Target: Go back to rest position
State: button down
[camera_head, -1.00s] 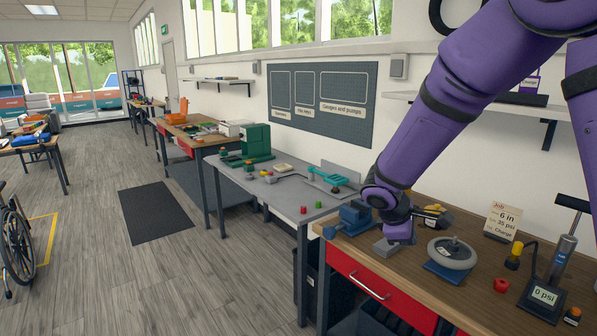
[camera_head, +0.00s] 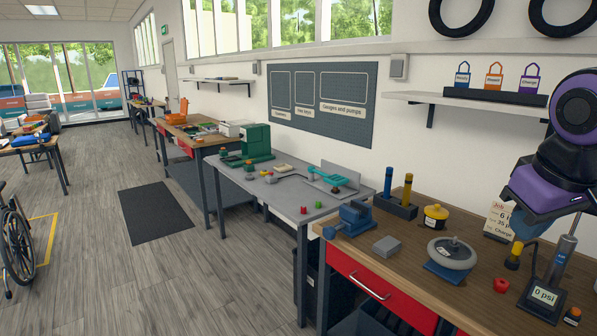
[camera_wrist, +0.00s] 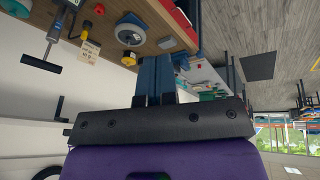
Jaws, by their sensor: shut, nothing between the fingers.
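My gripper shows in the wrist view (camera_wrist: 154,78), with its blue fingers close together and nothing between them. In the head view my purple and black arm is folded in at the right edge. The blue fingertips (camera_head: 525,224) hang partly hidden under the purple wrist, above the right part of the workbench (camera_head: 410,277) and in front of the job card (camera_head: 497,220). The gripper touches nothing that I can see.
On the bench stand a blue vise (camera_head: 350,218), a grey block (camera_head: 387,246), a wheel (camera_head: 452,253), a yellow-black pot (camera_head: 435,216) and a pump with gauge (camera_head: 543,295). A shelf (camera_head: 455,106) holds coloured tags.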

jog(key=s+a+r+m+t+y, duration=0.1)
jog(key=s+m, duration=0.1)
jog(key=s, duration=0.4)
